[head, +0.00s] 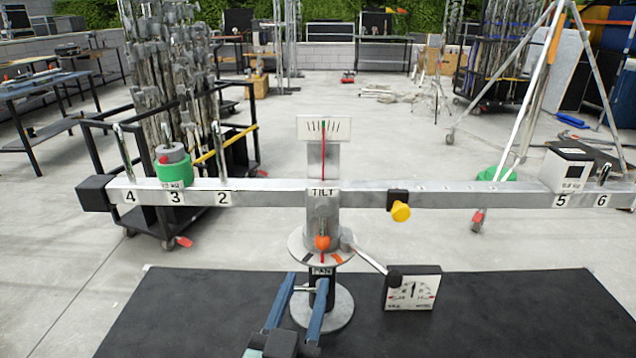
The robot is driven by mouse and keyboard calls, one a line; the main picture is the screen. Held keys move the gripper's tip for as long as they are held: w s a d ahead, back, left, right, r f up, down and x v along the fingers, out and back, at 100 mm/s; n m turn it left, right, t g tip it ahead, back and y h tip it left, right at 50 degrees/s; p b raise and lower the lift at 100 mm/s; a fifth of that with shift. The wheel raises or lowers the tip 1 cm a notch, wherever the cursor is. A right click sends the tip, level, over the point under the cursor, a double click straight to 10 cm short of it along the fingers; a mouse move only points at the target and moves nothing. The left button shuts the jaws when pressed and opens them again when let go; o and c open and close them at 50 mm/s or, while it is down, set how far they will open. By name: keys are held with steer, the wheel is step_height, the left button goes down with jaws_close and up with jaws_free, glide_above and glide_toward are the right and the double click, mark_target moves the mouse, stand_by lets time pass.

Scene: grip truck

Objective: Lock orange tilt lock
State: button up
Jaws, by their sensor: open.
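The orange tilt lock (322,242) is a small round orange knob on the front of the grey centre post, below the TILT label. My gripper (306,279) reaches in from the bottom edge with its two blue fingers apart. Its fingertips are below the orange knob in the picture, near the PAN label, and nothing is seen held between them. I cannot tell how far in front of the post they are. The right finger partly covers the post's lower part. The long metal beam (450,196) crosses the post and looks nearly level.
A yellow knob (400,211) is on the beam to the right. A green weight (174,174) sits on the left arm, a white box (567,166) on the right. A black-ended handle (372,260) and dial (411,290) are right of the post. The black mat (200,310) is mostly clear.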

mark_target(322, 226)
steer(key=p, duration=0.1)
steer(key=r+p, duration=0.1)
steer(key=p, duration=0.1)
steer(key=shift+s+a+r+g, duration=0.15)
steer(key=shift+s+a+g, duration=0.05)
steer(key=shift+a+g, duration=0.1)
steer(key=p+x, duration=0.1)
steer(key=x, duration=1.2)
steer(key=shift+p, duration=0.35)
jaws_close()
steer(key=shift+f, duration=0.25)
stand_by(0.4)
